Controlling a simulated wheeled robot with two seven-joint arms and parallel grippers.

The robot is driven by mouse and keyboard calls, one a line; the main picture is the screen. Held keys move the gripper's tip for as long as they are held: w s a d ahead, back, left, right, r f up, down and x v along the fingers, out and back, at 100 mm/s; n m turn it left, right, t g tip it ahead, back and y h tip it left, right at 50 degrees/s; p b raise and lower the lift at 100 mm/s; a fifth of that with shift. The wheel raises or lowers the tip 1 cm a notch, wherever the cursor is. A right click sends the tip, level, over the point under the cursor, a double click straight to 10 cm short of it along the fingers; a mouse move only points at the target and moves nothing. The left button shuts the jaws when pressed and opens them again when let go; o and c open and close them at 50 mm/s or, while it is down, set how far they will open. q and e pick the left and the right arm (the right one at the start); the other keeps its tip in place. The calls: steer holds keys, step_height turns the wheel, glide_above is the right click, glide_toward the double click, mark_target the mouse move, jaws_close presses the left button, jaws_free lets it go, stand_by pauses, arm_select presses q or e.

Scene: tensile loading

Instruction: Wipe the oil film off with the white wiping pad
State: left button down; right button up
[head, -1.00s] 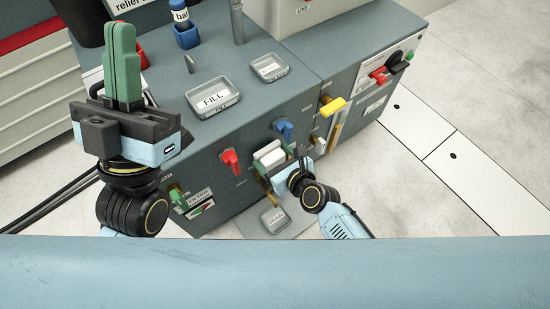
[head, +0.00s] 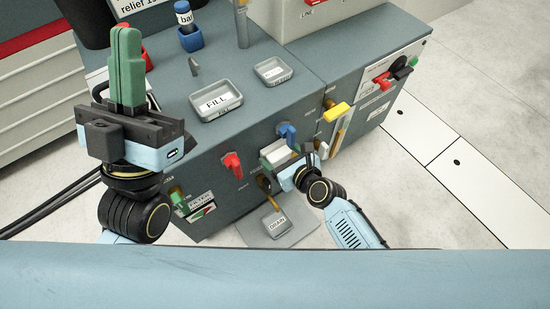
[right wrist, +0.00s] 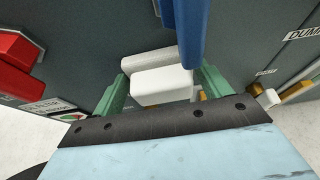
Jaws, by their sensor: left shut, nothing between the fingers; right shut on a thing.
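The white wiping pad (head: 279,154) is at the front face of the blue-grey machine, between the red and blue handles. In the right wrist view its white block (right wrist: 162,86) sits between the green fingers of my right gripper (right wrist: 163,88), with a second white piece just beyond it. My right gripper (head: 279,154) is shut on this pad. Whether the pad touches the panel I cannot tell. My left gripper (head: 126,65) is shut and empty, its green fingers together and pointing up, at the machine's left. I cannot make out the oil film.
A red handle (head: 233,165) and a blue handle (head: 287,132) flank the pad; the blue one looms close in the right wrist view (right wrist: 184,30). A yellow handle (head: 336,111) is further right. FILL tray (head: 216,100) is on top; DRAIN tray (head: 277,225) is below.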

steer(key=shift+w+d, duration=0.5)
steer(key=shift+d, duration=0.25)
steer(key=shift+w, duration=0.15)
steer(key=shift+a, duration=0.1)
steer(key=shift+s+a+r+p, duration=0.1)
steer(key=shift+s+a+p, duration=0.15)
steer(key=shift+s+a, duration=0.35)
steer(key=shift+s+a+r+p, duration=0.1)
steer(key=shift+s+a+p, duration=0.2)
steer(key=shift+a, duration=0.55)
steer(key=shift+s+a, duration=0.15)
steer(key=shift+a, duration=0.2)
steer(key=shift+c, duration=0.4)
steer(key=s+d, duration=0.1)
steer(key=s, duration=0.1)
steer(key=s+d, duration=0.2)
steer(key=shift+f+p, duration=0.2)
steer(key=shift+p, duration=0.15)
steer(key=shift+s+d, duration=0.4)
steer(key=shift+s, duration=0.1)
